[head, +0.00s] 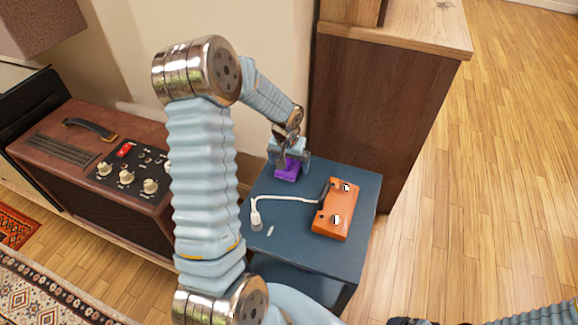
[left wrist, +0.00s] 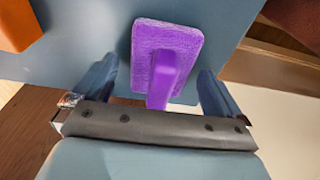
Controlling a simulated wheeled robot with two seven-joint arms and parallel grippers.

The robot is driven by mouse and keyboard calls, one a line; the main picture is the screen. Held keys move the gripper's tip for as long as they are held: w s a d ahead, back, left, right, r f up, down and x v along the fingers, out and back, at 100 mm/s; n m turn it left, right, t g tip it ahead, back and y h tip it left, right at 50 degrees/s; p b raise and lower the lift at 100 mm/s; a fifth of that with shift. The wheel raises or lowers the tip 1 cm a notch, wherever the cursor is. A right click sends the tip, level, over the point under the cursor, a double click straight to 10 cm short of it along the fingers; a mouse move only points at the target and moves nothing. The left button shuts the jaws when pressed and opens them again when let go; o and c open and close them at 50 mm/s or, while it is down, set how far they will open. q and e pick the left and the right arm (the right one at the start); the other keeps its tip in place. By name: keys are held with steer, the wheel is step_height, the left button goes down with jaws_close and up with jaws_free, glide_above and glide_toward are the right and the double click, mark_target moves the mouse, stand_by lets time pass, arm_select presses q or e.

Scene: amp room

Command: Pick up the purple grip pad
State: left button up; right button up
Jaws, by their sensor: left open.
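The purple grip pad (head: 287,172) lies near the back left of a small blue table (head: 290,260). In the left wrist view the pad (left wrist: 165,50) shows as a rounded square plate with a raised purple handle pointing towards the gripper. My left gripper (head: 290,160) is right over the pad and partly hides it in the head view. Its fingers (left wrist: 158,85) are open, one on each side of the handle, with visible gaps on both sides. How far the fingertips are from the tabletop is hard to tell. My right gripper is not seen.
An orange pedal box (head: 335,210) stands on the table right of the pad, joined by a white cable to a white plug (head: 256,217). A brown amplifier (head: 110,165) with knobs is at left. A wooden cabinet (head: 375,115) stands behind the table. Wooden floor is clear at right.

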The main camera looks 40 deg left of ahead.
arm_select(q)
steer(key=shift+f, duration=0.2)
steer(key=c, duration=1.2)
steer(key=shift+o, duration=0.2)
steer(key=shift+r, duration=0.1)
steer(key=shift+r, duration=0.55)
steer(key=s+d+r, duration=0.2)
steer(key=s+r, duration=0.9)
steer(key=s, duration=0.2)
steer(key=shift+s+d+r, duration=0.2)
steer(key=shift+s+r, duration=0.2)
